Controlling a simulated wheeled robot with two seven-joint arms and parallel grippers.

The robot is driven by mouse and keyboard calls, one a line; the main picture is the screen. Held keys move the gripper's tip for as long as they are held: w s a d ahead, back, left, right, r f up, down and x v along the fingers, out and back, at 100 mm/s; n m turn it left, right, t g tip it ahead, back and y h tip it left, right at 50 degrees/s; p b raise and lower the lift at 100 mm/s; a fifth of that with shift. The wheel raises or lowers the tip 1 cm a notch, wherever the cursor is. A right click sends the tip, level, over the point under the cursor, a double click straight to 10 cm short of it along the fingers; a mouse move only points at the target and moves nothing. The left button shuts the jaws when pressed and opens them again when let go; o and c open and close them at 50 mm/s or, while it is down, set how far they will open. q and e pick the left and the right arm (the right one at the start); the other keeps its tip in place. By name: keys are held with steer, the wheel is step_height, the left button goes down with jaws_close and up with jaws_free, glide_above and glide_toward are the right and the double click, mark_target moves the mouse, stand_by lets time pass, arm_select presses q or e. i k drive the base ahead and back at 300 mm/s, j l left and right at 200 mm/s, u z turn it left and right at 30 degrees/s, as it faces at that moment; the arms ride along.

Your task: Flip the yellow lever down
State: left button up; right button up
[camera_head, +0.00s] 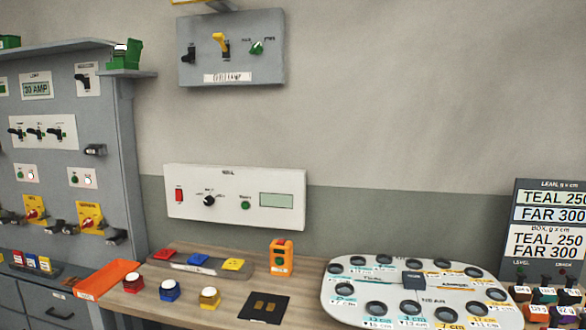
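The yellow lever (220,43) is on the front of a grey control box (263,72) mounted high on the wall, left of the picture's middle. Its yellow handle points upward and slightly left, above a dark base. A black switch stands to its left and a green knob (256,47) to its right. A white label is below. Neither of my grippers is in view, and nothing touches the lever.
A white panel (235,213) with a red switch and black knob hangs below. A grey cabinet (125,120) stands at the left. The wooden bench (305,285) holds an orange tray (107,280), coloured buttons and a grey plate with holes (350,312). Wall around the box is clear.

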mark_target(219, 38)
steer(key=i+u, duration=0.5)
steer(key=i, duration=1.1)
